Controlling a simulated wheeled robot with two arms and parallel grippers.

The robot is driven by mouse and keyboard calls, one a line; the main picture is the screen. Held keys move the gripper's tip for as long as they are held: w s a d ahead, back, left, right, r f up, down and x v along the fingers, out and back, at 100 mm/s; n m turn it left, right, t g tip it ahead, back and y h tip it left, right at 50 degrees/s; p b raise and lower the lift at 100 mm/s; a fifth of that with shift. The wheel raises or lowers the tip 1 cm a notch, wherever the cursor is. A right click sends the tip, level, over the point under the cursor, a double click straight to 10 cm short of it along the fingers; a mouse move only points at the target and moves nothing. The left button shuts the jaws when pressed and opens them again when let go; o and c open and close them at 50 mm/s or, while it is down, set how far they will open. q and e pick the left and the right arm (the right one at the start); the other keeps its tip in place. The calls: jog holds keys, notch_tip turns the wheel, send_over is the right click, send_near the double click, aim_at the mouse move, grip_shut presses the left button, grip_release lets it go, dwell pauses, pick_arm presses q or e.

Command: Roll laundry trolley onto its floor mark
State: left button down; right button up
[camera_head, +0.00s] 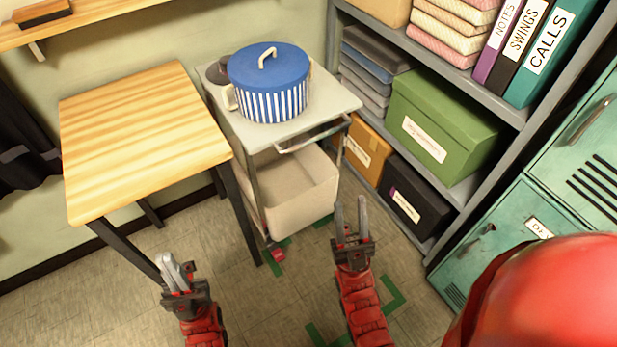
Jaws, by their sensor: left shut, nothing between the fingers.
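The laundry trolley (243,128) stands between the wooden table and the shelf unit, with a pale top, a metal handle (313,136) at its front and a cream bin (297,198) below. A blue-lidded striped pot (270,98) stands on its top. The floor mark shows as green tape corners (393,300) on the tiles; the trolley is mostly behind it, its front wheel (275,252) near the back left corner. My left gripper (172,262) is shut and empty, in front of the table. My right gripper (350,212) is open and empty, in front of the trolley, apart from the handle.
The wooden table (140,130) stands close on the trolley's left. The grey shelf unit (480,92) with boxes and binders stands on its right, with green lockers (490,240) nearer. A dark round item (218,72) sits behind the pot.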

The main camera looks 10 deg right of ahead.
jog(key=shift+o, duration=0.9)
jog(key=w+a+f+n+g+h, duration=0.1)
jog(key=w+g, duration=0.1)
jog(key=w, duration=0.3)
jog(key=w+a+n+g+h+b, duration=0.1)
jog(key=w+n+g, duration=0.1)
jog(key=w, duration=0.3)
jog(key=shift+w+f+n+g+h, duration=0.3)
jog(key=shift+w+f+g+h, duration=0.05)
jog(key=shift+w+g+h, duration=0.05)
jog(key=n+g+h+b, duration=0.2)
jog(key=n+g+h, duration=0.55)
jog(key=g, duration=0.35)
send_near(318, 139)
jog(key=w, duration=0.3)
jog(key=w+f+p, duration=0.1)
jog(key=w, duration=0.3)
jog(key=w+d+f+p, duration=0.1)
jog(key=w, duration=0.2)
jog(key=shift+w, duration=0.4)
grip_shut()
